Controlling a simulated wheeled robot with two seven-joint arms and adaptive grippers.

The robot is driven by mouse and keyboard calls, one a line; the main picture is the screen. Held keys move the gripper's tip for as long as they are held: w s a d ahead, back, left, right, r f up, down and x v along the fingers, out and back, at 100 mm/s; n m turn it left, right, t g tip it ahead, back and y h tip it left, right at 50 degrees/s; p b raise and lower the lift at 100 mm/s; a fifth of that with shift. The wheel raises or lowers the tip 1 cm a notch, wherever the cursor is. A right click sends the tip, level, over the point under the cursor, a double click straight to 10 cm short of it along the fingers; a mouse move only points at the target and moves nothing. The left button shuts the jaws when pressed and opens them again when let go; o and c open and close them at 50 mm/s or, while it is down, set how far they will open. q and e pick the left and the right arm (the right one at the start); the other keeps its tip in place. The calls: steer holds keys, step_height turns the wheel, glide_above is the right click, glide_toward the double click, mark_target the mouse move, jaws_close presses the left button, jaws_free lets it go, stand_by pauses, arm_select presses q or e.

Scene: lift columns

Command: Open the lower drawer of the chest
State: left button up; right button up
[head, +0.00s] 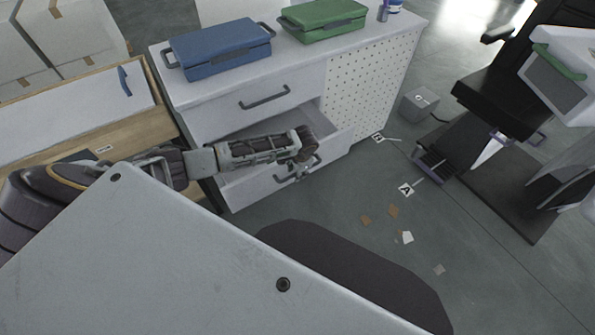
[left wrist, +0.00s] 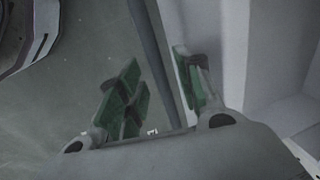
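The white chest (head: 222,84) stands at the upper middle of the head view. Its upper drawer, with a grey handle (head: 264,97), is shut. The lower drawer (head: 245,190) stands part-way out, and some of its inside shows. My left gripper (head: 304,158) is at the front of this drawer, by its handle (head: 290,176), which it partly covers. In the left wrist view, the green-padded fingers are apart, with a dark bar (left wrist: 150,50) passing between them beside a pale panel. I cannot tell whether they touch the bar. My right gripper is not in view.
A blue case (head: 220,48) and a green case (head: 322,18) sit on the chest. A wooden-sided drawer unit (head: 140,130) stands at left. A small grey box (head: 418,104) and paper scraps lie on the floor at right. Floor in front of the chest is otherwise mostly clear.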

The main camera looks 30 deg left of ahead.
arm_select(q)
steer(key=shift+r, duration=0.1)
step_height(320, 180, up, 12)
steer(key=s+d, duration=0.1)
steer(key=d, duration=0.1)
steer(key=shift+f, duration=0.2)
stand_by(0.4)
steer(key=shift+s+d, duration=0.1)
stand_by(0.5)
